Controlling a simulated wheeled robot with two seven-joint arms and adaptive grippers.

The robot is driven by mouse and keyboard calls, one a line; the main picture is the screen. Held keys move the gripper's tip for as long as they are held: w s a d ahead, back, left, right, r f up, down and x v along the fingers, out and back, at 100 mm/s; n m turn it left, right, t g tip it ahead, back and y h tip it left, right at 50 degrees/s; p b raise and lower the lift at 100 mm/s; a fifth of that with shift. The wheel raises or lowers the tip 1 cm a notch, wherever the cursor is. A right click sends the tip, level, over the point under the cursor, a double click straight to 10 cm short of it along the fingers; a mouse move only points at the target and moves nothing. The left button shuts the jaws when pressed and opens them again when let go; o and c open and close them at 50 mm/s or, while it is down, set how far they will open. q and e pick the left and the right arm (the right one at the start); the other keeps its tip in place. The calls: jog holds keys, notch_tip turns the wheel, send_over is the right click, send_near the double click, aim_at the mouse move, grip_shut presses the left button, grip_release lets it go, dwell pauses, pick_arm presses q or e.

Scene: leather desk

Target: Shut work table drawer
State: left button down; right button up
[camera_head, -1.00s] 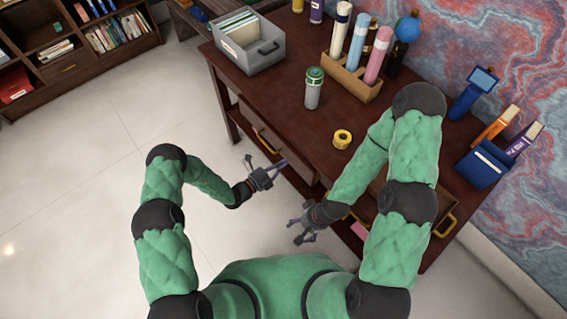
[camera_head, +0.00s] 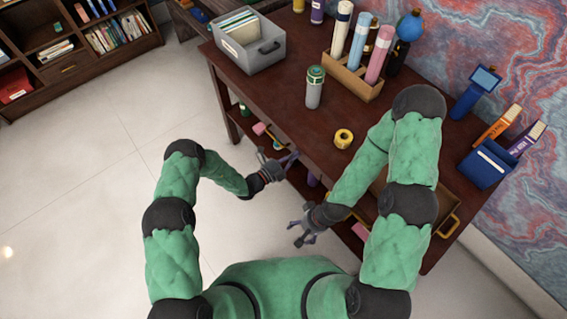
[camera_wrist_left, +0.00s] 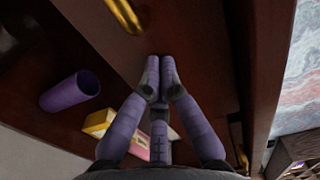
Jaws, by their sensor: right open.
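The dark brown work table (camera_head: 270,105) runs diagonally across the head view. In the left wrist view, a dark wooden drawer front (camera_wrist_left: 190,35) with a gold handle (camera_wrist_left: 124,15) fills the upper middle. My left gripper (camera_head: 290,158) is at the table's front edge; its fingers (camera_wrist_left: 158,76) are together, with tips at or very close to the wood beside the handle. In the head view the left drawer front no longer shows past the tabletop. My right gripper (camera_head: 300,234) is open and empty off the table's front. A gold handle (camera_head: 449,226) shows at the right; its drawer is partly hidden by my right arm.
A purple cup (camera_wrist_left: 70,92) and a yellow box (camera_wrist_left: 98,122) sit below the drawer. A yellow tape roll (camera_head: 344,138), a grey-green bottle (camera_head: 314,88) and a grey file box (camera_head: 249,45) stand on the tabletop. The floor at the left is clear.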

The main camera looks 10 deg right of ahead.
pick_arm(q)
jog(key=shift+w+r, duration=0.15)
jog(key=shift+r, duration=0.05)
jog(key=p+v, duration=0.2)
jog(key=v, duration=1.2)
jog(key=shift+f, duration=0.2)
